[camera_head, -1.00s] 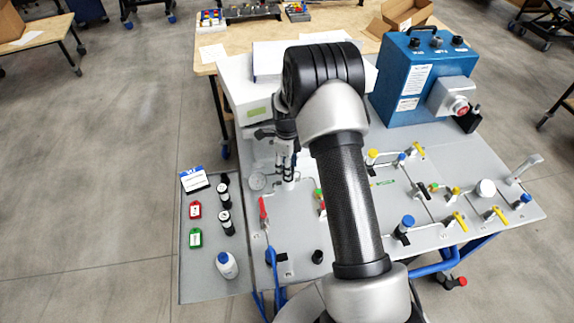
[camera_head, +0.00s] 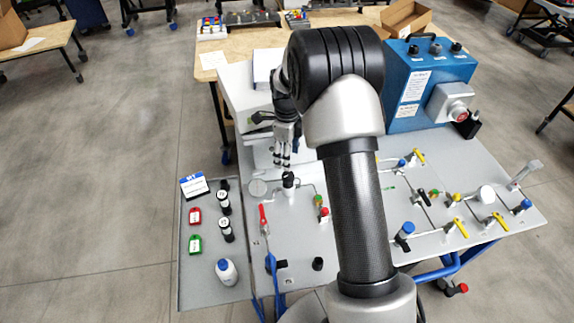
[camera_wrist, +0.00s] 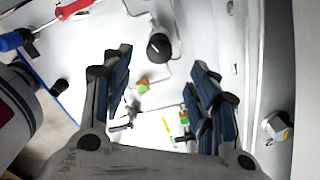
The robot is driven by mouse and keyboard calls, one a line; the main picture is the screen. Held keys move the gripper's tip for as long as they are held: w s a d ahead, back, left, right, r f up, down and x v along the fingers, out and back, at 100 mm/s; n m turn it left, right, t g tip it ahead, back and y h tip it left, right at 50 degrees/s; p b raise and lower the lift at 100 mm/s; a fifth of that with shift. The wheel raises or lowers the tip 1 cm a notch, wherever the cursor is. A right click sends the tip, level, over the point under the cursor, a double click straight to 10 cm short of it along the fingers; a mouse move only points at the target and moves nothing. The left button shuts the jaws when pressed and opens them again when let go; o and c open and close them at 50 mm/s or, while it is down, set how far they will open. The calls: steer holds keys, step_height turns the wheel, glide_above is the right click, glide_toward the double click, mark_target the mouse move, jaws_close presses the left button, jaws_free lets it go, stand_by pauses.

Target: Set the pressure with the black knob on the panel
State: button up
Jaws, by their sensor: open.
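The gauge's reading is too small to tell.
A red-handled valve (camera_head: 263,218) stands left of the knob and a red-and-green fitting (camera_head: 321,208) right of it. A lower black knob (camera_head: 318,263) sits near the front edge. A blue box (camera_head: 428,85) stands at the back right. My arm hides the panel's middle.

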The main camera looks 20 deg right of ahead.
steer(key=shift+r, duration=1.65)
steer(key=s+a+r+n+t, duration=0.1)
steer(key=s+a+r+n, duration=0.2)
steer(key=s+r+n, duration=0.4)
steer(key=s+a+r+n+t, duration=0.1)
steer(key=s+a+r+n, duration=0.3)
steer(key=r, duration=0.6)
steer(key=s+a+r+n+t, duration=0.1)
steer(key=s+a+n, duration=0.1)
steer(key=s+n, duration=0.5)
steer(key=s+a+n+t, duration=0.1)
steer(key=s+a+n, duration=0.1)
steer(key=s+n, duration=0.6)
steer(key=s+b, duration=0.1)
steer(key=s, duration=0.5)
steer(key=shift+s+r+n+t, duration=0.15)
steer(key=shift+r+n+t, duration=0.15)
steer(key=shift+r, duration=0.05)
